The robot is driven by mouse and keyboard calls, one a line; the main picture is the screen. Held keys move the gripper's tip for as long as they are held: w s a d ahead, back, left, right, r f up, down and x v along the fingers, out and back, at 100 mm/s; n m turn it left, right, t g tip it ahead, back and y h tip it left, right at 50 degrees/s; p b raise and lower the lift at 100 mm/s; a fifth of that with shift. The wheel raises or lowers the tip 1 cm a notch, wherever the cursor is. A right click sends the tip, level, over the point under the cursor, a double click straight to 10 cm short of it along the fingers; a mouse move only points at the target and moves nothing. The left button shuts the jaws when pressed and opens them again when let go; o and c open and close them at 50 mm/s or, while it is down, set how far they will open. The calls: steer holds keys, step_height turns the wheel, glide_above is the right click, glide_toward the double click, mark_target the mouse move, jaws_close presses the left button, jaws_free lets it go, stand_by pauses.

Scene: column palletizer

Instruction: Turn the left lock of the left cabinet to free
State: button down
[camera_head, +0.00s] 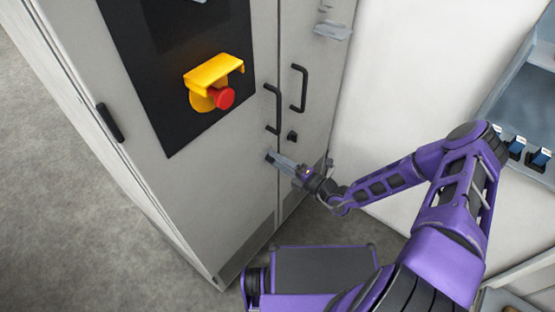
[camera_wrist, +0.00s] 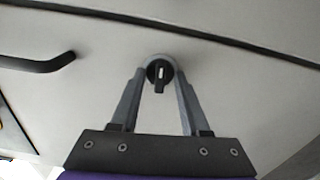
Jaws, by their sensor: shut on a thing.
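The grey cabinet (camera_head: 215,190) has two doors with a seam between them. The left lock is a small dark knob (camera_wrist: 158,74) with a pale mark on it; in the wrist view its grip runs straight up and down the picture. My gripper (camera_wrist: 160,70) is shut on this knob, with one finger on each side of it. In the head view my gripper (camera_head: 275,159) reaches the left door below its handle, and its fingers mostly hide the left lock. The right lock (camera_head: 292,137) is a separate dark knob on the right door.
Black bar handles stand out above the locks, on the left door (camera_head: 273,108) and the right door (camera_head: 299,88). A red emergency button (camera_head: 224,98) under a yellow guard (camera_head: 214,70) sits on a black panel to the left. A shelf (camera_head: 525,95) stands at the right.

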steer(key=shift+m, duration=0.6)
steer(key=shift+c, duration=1.9)
jaws_free()
steer(key=v, duration=1.7)
steer(key=shift+s, duration=0.2)
steer(key=shift+d+f, duration=0.1)
steer(key=shift+d, duration=0.05)
